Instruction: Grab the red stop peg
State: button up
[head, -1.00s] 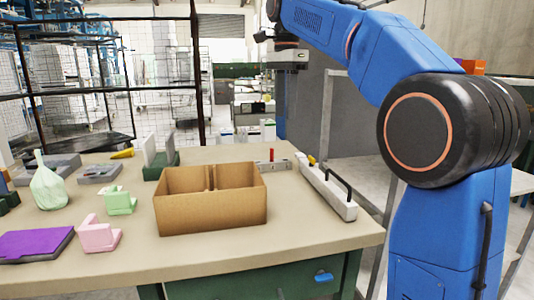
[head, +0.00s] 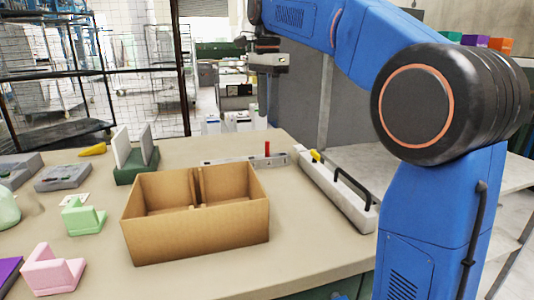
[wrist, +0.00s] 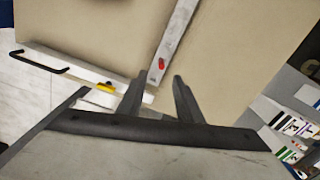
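The red stop peg (head: 267,148) stands upright on a light grey metal bar (head: 243,161) at the back of the table, behind the cardboard box. In the wrist view the red peg (wrist: 161,64) shows small on the bar (wrist: 178,33), just beyond the gap between my fingertips. My gripper (wrist: 157,84) is open, with two dark fingers apart and nothing between them. In the head view my gripper (head: 264,108) points down above and behind the peg, apart from it.
A cardboard box (head: 200,230) stands in front of the bar. A long white fixture with a black handle (head: 352,187) and a yellow part (head: 316,156) lies to the right. A green block with white plates (head: 135,172) stands left. Tabletop between box and bar is clear.

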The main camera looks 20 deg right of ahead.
aim_at(267, 143)
jog(key=f, duration=1.1)
jog(key=shift+w, duration=0.2)
grip_shut()
